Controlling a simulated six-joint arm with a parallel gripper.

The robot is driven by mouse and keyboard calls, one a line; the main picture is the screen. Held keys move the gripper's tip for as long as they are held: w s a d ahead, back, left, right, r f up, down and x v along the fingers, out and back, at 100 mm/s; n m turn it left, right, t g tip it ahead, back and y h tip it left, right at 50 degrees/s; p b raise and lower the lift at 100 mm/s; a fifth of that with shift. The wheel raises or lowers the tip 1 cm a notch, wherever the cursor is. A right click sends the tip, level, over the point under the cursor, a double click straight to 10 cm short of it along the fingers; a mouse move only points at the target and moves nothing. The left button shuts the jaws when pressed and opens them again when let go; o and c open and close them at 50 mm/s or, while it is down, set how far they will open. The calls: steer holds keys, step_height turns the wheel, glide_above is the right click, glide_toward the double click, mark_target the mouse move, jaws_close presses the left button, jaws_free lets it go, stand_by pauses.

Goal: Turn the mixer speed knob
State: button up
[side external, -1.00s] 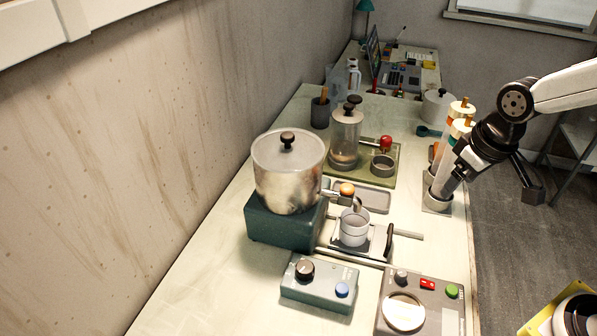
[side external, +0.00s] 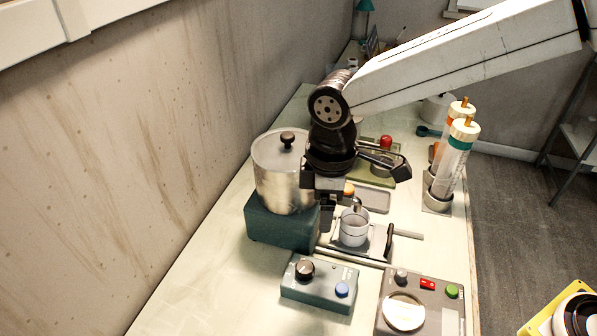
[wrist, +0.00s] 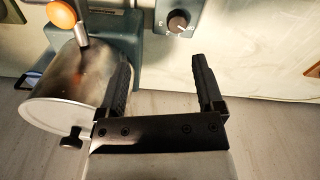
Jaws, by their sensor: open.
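A blue-grey control box (side external: 318,287) stands at the front of the bench, with a dark round knob (side external: 305,268) on its left and a blue button (side external: 342,289) on its right. The dark knob also shows at the top of the wrist view (wrist: 179,21), beyond my fingertips. The steel pot (side external: 279,184) with a lid sits on a teal base (side external: 268,226) behind the box. My gripper (side external: 327,214) points down beside the pot's right side, behind and above the box. In the wrist view its two fingers (wrist: 162,62) are apart with nothing between them, clear of the knob.
A small metal cup (side external: 354,228) on a plate with a black handle stands just right of my gripper. A second panel (side external: 425,296) with a knob, red switch and green button is at front right. Tubes (side external: 456,155) stand at the right edge. The bench's front left is clear.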

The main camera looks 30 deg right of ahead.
steer(key=a+n, duration=0.1)
steer(key=a, duration=0.2)
glide_above(305, 267)
steer(key=shift+n, duration=0.3)
step_height(305, 267, down, 5)
steer(key=shift+r, duration=0.1)
steer(key=shift+w+f, duration=0.1)
steer(key=shift+f, duration=0.25)
steer(key=shift+f, duration=3.9)
jaws_close()
